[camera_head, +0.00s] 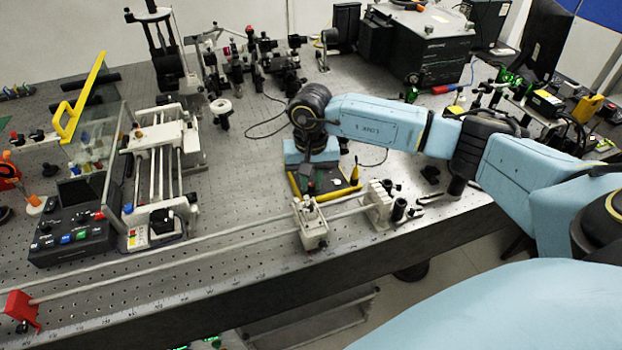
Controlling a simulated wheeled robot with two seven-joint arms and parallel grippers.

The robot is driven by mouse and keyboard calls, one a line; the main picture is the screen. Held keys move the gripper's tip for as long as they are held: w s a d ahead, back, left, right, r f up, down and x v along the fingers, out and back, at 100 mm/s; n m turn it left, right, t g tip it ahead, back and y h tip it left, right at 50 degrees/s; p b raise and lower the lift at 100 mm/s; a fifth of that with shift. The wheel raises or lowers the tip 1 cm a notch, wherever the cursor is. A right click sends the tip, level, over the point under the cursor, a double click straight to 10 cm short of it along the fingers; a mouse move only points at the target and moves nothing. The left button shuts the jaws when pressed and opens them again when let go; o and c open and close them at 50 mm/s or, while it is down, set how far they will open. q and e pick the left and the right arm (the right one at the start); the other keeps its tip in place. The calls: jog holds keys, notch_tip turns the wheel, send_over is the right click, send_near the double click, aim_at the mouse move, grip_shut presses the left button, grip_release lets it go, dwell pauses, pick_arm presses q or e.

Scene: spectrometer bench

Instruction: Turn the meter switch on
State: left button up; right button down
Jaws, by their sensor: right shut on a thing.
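A black control box (72,236) with several coloured buttons and a dark screen (82,192) stands at the left of the bench. Which of its parts is the meter switch is too small to tell. My right gripper (310,184) points down near the middle of the bench, far to the right of that box. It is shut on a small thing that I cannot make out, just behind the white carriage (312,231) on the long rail. My wrist hides much of this spot from above. My left gripper is not in view.
A clear panel with a yellow handle (70,118) stands behind the control box. A white rod frame (155,165) is beside it. The long rail (190,262) runs along the front edge to a red end block (20,308). Optics crowd the back; the bench between is fairly clear.

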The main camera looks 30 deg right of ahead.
jog(key=shift+m, duration=0.3)
jog(key=m+b, duration=0.1)
jog(key=m, duration=0.1)
jog(key=shift+m, duration=0.3)
jog(key=m+b, duration=0.1)
jog(key=m, duration=0.2)
jog(key=shift+m, duration=0.3)
jog(key=m+b, duration=0.1)
jog(key=m, duration=0.2)
jog(key=shift+m, duration=2)
jog(key=shift+b, duration=0.3)
jog(key=c, duration=1.3)
grip_release()
jog(key=shift+c, duration=0.2)
